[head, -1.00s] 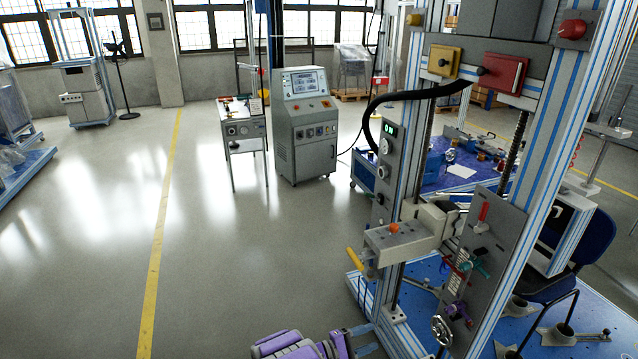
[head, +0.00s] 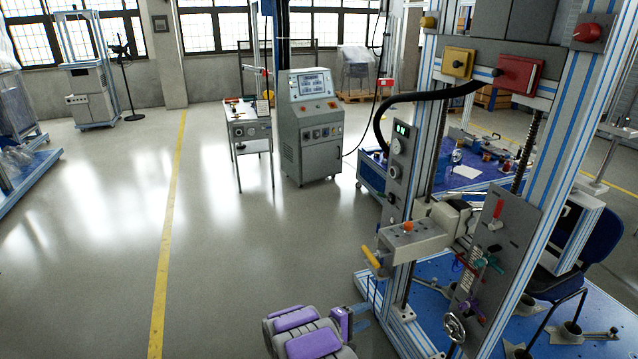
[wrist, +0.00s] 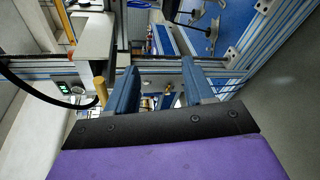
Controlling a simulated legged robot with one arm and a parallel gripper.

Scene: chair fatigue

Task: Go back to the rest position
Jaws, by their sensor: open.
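My gripper (head: 364,312) is at the bottom middle of the head view, at the end of my purple and grey arm. It is beside the lower left of the chair test machine (head: 560,170), a tall aluminium frame with blue strips. In the wrist view, the two blue fingers of my gripper (wrist: 162,82) stand apart with nothing clearly held between them. A yellow handle (head: 371,257) on the machine is above my gripper in the head view. It also shows left of the fingers in the wrist view (wrist: 100,91).
A grey control console (head: 309,130) and a small tool table (head: 249,130) stand further back. A dark blue chair (head: 600,245) is behind the machine's frame. The floor (head: 90,260) is open to the left, crossed by a yellow line (head: 165,250).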

